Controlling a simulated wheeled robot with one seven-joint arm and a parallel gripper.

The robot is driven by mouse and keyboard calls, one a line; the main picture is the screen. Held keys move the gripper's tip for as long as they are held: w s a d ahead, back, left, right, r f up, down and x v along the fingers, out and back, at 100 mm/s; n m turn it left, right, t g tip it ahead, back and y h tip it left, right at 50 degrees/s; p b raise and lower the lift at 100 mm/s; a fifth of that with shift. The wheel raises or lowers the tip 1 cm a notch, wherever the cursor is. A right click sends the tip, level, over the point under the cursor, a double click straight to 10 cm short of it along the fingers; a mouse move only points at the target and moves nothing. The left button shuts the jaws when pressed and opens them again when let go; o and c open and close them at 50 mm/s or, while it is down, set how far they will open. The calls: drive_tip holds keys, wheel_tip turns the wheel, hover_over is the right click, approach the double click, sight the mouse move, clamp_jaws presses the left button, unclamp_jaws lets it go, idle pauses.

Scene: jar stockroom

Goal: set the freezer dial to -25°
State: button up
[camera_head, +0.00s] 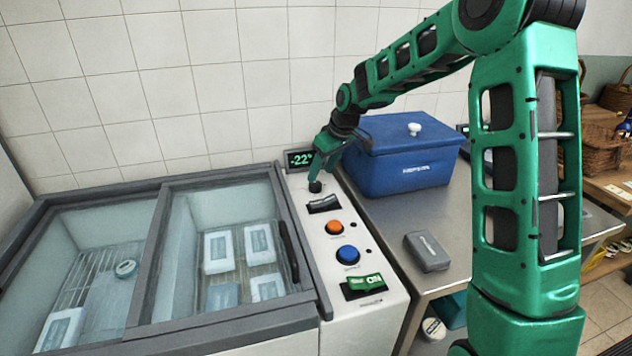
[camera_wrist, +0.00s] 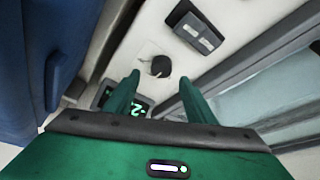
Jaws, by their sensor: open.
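The freezer dial is a small dark knob (camera_head: 315,186) near the back of the white control panel (camera_head: 325,263); the wrist view also shows the knob (camera_wrist: 161,66). A small display (camera_head: 299,159) behind it reads -22° in green; part of it shows in the wrist view (camera_wrist: 138,107). My gripper (camera_wrist: 155,78) is open and empty, its two green fingers pointing down toward the knob, one on either side and apart from it in the wrist view. In the head view my gripper (camera_head: 318,172) is right above the knob. Whether the fingertips reach the knob's height is unclear.
On the panel are a dark rocker switch (camera_head: 323,204), an orange button (camera_head: 334,227), a blue button (camera_head: 348,254) and a green ON switch (camera_head: 366,283). A blue lidded box (camera_head: 402,165) stands close right of my gripper. The glass-lidded freezer (camera_head: 150,235) is left.

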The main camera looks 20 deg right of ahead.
sight(316, 183)
drive_tip(key=shift+x, duration=2.6)
drive_tip(key=shift+a, duration=0.1)
drive_tip(key=shift+c, duration=0.5)
drive_tip(key=c, duration=0.9)
